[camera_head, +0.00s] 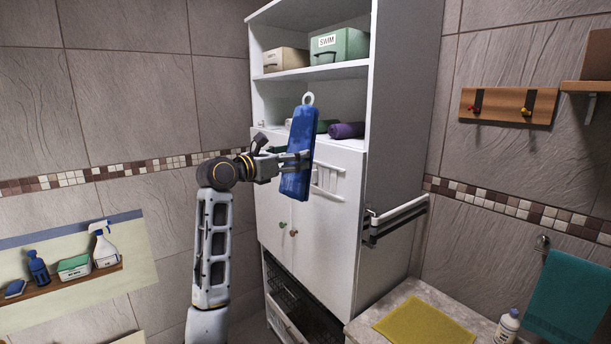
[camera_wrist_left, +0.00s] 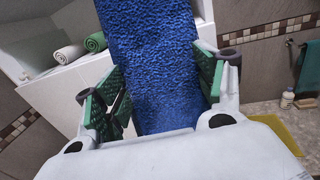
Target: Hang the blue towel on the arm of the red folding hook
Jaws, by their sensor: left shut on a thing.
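The blue towel (camera_head: 297,165) hangs upright in front of the white cabinet, with a pale ring (camera_head: 308,99) at its top. My left gripper (camera_head: 303,158) is shut on the towel from the left side. In the left wrist view the towel (camera_wrist_left: 153,60) fills the space between the green finger pads. The red folding hook (camera_head: 475,108) is a small red-tipped piece on a wooden wall board at the right, well apart from the towel. Whether its arm is folded in or out is too small to tell. My right gripper is not in view.
A yellow-tipped hook (camera_head: 526,112) shares the wooden board (camera_head: 500,101). The white cabinet (camera_head: 394,120) stands between towel and board, with a rail (camera_head: 398,210) on its side. A teal towel (camera_head: 570,292) hangs at lower right. A wall shelf (camera_head: 588,87) sits beside the board.

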